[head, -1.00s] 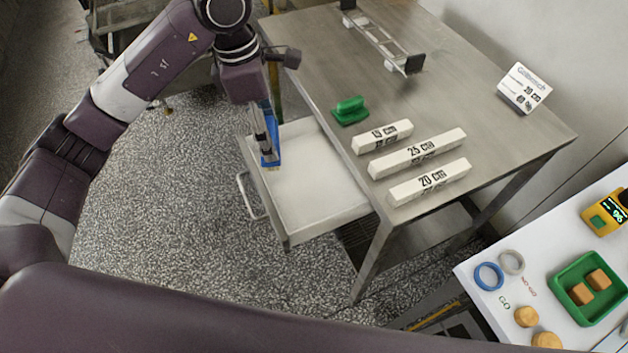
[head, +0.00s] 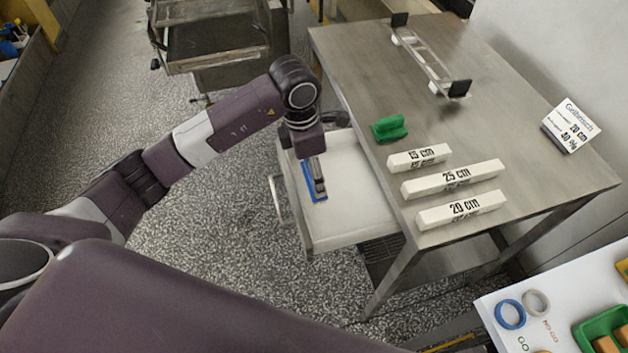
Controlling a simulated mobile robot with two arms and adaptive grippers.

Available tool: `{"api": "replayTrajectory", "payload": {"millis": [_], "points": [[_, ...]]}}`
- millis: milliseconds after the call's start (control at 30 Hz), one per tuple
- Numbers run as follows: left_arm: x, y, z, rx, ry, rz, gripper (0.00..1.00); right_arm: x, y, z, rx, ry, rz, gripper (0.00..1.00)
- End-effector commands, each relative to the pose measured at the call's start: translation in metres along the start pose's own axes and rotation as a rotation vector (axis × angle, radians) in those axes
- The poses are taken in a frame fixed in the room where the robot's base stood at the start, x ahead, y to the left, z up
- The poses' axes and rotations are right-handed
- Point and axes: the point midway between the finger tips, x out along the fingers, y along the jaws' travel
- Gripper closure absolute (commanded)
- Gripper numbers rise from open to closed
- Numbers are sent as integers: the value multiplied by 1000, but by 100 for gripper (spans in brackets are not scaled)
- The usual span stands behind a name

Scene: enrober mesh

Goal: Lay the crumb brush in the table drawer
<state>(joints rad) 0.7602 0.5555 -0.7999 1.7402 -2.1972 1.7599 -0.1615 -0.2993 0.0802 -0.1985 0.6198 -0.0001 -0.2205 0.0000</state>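The blue crumb brush (head: 307,182) is at the pulled-out table drawer (head: 351,198), low over its pale floor near the handle-side wall. My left gripper (head: 319,190) points down into the drawer, its grey fingers closed on the brush and partly covering it. Whether the brush touches the drawer floor cannot be told. The drawer is open and otherwise looks empty. My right gripper is out of view.
A white side table (head: 550,325) with rings stands at lower right.

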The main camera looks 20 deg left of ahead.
Motion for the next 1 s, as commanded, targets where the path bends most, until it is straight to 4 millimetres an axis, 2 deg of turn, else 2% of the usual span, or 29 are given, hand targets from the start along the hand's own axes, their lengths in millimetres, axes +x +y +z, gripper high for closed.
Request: {"api": "replayTrajectory", "payload": {"millis": [233, 433, 800, 833, 1000], "points": [[18, 0, -2, -1, 0, -1, 66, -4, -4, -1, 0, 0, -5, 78], [47, 0, -6, -1, 0, -2, 66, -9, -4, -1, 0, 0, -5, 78], [55, 1, -6, 0, -1, 2, 66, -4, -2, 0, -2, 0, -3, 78], [55, 1, -7, 0, -1, 2, 34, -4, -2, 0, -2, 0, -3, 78], [53, 0, -6, 0, -1, 1, 18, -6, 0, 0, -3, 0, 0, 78]]}}
